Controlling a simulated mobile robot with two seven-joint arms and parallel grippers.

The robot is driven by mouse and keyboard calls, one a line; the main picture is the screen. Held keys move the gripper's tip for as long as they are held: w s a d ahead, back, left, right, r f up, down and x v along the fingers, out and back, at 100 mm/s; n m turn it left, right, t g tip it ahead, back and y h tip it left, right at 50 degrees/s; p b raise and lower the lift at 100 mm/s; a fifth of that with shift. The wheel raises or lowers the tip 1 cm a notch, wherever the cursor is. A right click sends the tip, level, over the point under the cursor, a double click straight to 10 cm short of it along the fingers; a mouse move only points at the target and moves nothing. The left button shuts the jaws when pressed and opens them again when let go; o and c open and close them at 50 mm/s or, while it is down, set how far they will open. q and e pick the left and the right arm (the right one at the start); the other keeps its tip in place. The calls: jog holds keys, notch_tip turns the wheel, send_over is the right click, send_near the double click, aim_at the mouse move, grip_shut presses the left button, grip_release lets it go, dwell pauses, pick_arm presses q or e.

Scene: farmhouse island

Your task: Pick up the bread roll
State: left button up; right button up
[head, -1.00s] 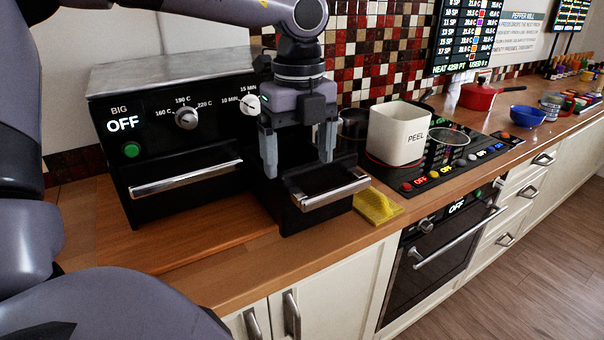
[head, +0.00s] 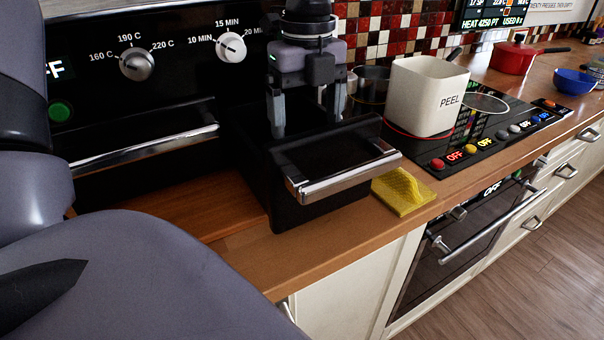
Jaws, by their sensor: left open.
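No bread roll can be made out in the head view. My left gripper (head: 306,122) is open and points down, with its two fingers apart. It hangs over the back part of a black box (head: 240,180) with a chrome handle (head: 345,175). The box's inside is dark, and I cannot tell whether anything lies in it. No object shows between the fingers. My right gripper is not in view.
A black oven (head: 100,100) with dials stands left of the box. A yellow sponge (head: 403,190) lies to its right. A red pan (head: 513,57) and blue bowl (head: 574,81) are farther right.

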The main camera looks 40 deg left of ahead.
pick_arm(q)
jog(key=shift+s+d+f, duration=0.1)
jog(key=shift+s+f, duration=0.05)
jog(key=shift+f, duration=0.45)
jog(key=shift+f+b, duration=0.2)
jog(key=shift+b, duration=0.2)
jog(key=shift+f, duration=0.95)
jog(key=f, duration=0.3)
jog(key=f+p, duration=0.1)
jog(key=shift+a+f, duration=0.25)
jog(key=shift+a, duration=0.15)
jog(key=shift+f, duration=0.35)
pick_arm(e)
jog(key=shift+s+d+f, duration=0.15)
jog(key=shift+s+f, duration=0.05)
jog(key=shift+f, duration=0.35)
pick_arm(q)
jog(key=shift+c, duration=0.3)
jog(key=c, duration=1.1)
